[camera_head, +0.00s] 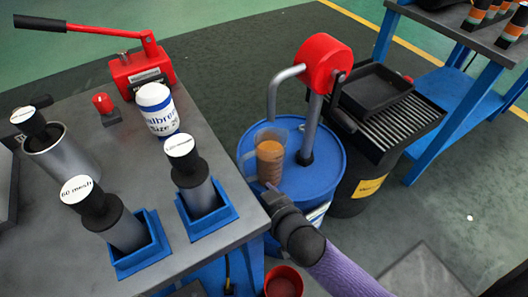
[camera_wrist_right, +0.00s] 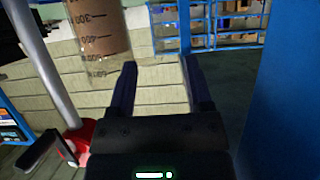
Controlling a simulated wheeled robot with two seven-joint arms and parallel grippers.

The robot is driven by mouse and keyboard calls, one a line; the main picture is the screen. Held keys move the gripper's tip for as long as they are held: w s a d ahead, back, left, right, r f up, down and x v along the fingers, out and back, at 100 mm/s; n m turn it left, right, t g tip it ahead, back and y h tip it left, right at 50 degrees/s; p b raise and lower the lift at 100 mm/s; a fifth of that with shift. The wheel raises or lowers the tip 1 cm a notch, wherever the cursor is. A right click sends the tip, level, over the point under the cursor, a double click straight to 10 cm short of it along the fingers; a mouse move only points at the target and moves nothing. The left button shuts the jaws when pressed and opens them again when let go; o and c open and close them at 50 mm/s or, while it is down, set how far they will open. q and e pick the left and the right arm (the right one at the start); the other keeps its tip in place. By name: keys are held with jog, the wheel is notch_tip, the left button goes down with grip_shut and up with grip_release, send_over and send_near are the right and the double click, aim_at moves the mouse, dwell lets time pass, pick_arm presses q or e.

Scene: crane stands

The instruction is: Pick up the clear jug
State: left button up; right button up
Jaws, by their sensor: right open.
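The clear jug (camera_head: 270,158) stands upright on the blue drum's lid, under the spout of a red-headed hand pump. It holds a brown-orange liquid, and its handle is on the left. My right gripper (camera_head: 273,190) is just in front of the jug in the head view, with nothing in it. In the right wrist view its two fingers (camera_wrist_right: 160,80) are spread apart. There the jug (camera_wrist_right: 98,35), with printed volume marks, is at the upper left, beyond the left fingertip and not between the fingers. My left gripper is not in view.
The pump (camera_head: 324,65) rises from the blue drum (camera_head: 325,180) close behind the jug. A dark drum with a grate and black tray (camera_head: 378,92) stands to the right. The grey workbench (camera_head: 185,255) on the left carries several labelled containers. A red bucket (camera_head: 284,281) is below.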

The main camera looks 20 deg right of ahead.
aim_at(243, 169)
jog(key=b+x, duration=0.2)
jog(key=x, duration=0.1)
jog(key=r+b+x, duration=0.1)
jog(key=b+x, duration=0.1)
jog(key=x, duration=0.1)
jog(key=b+x, duration=0.2)
jog(key=x, duration=0.1)
jog(key=shift+w+d+r, duration=0.1)
jog(key=shift+w+d, duration=0.1)
jog(key=shift+w, duration=0.7)
jog(key=shift+a+r, duration=0.1)
jog(key=shift+r, duration=0.1)
grip_shut()
